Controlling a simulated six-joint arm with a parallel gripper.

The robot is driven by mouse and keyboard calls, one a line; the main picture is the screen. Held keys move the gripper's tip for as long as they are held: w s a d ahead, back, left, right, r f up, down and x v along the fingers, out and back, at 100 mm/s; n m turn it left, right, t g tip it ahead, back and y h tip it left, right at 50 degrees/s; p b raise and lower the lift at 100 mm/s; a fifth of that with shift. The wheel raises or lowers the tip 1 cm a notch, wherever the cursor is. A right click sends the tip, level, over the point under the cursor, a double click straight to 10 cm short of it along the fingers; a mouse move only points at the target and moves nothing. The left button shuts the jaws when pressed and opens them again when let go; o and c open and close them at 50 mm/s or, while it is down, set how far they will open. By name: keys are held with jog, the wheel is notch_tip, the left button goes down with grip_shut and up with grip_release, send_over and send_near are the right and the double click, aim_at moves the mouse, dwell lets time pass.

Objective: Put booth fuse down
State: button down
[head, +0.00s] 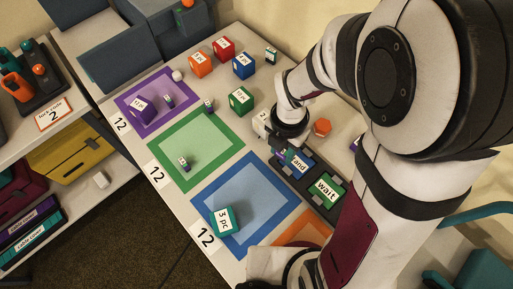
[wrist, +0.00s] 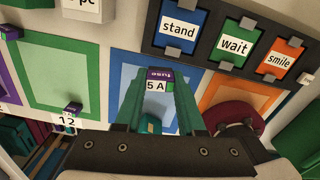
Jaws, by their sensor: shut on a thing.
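My gripper (head: 289,148) is shut on a small purple booth fuse (wrist: 157,82) marked "5 A". In the wrist view, the fuse sits between the green fingertips (wrist: 156,76), in front of the blue mat (wrist: 190,84). In the head view, my gripper is beside the card rack, and the held fuse is mostly hidden. Similar small fuses lie on the purple mat (head: 168,100), at the green mat's far edge (head: 209,106) and on the green mat (head: 184,163). I cannot tell how high the held fuse is.
A teal "3 pc" box (head: 224,220) stands on the blue mat's near corner. Several numbered blocks, including a green one (head: 241,101), stand at the back. The rack holds the "wait" card (head: 326,190). The middle of the blue mat (head: 250,187) is clear.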

jog(key=d+r, duration=0.2)
jog(key=d, duration=0.1)
jog(key=m, duration=0.2)
send_over(205, 145)
notch_tip(205, 145, down, 7)
jog(key=shift+d+r, duration=0.1)
jog(key=f, duration=0.4)
jog(key=shift+a, duration=0.2)
jog(key=shift+f, duration=0.2)
jog(key=c, duration=0.5)
grip_release()
